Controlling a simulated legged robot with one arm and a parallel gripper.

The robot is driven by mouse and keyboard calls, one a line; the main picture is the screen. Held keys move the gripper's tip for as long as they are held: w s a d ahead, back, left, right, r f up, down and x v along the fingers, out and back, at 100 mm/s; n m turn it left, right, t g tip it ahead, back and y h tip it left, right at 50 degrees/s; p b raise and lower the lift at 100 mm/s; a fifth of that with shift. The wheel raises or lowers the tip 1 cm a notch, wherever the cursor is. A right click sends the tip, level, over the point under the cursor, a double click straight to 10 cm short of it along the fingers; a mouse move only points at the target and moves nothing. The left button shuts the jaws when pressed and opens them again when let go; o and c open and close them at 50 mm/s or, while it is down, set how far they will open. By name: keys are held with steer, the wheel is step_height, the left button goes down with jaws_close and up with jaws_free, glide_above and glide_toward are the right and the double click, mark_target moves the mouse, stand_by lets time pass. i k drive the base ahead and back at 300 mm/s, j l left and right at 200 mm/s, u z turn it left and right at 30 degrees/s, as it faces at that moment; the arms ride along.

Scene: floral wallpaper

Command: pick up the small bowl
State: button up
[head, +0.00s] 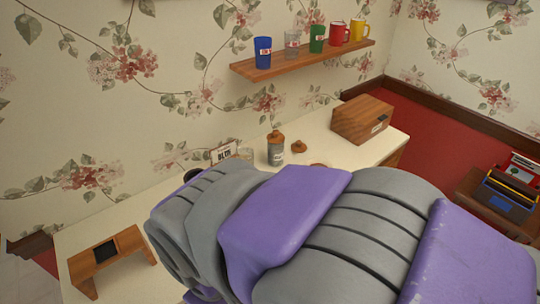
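I cannot make out a small bowl for certain. A thin tan rim (319,165) just shows above my arm on the white counter (347,152), and most of it is hidden. I cannot tell whether it is the bowl. My grey and purple arm fills the lower middle and right of the head view and covers much of the counter. My gripper's fingers do not show.
A jar (276,151), a brown knob-topped lid (299,146) and a wooden box (363,119) stand on the counter. A small wooden stand (104,253) is at front left. Cups and mugs line a wall shelf (300,62).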

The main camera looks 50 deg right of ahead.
mark_target(316, 161)
steer(key=z, duration=2.1)
steer(key=i+l+u, duration=0.15)
steer(key=l, duration=0.15)
steer(key=i+l+u, duration=0.15)
steer(key=l+u, duration=0.15)
steer(key=l, duration=0.25)
steer(key=i, duration=0.05)
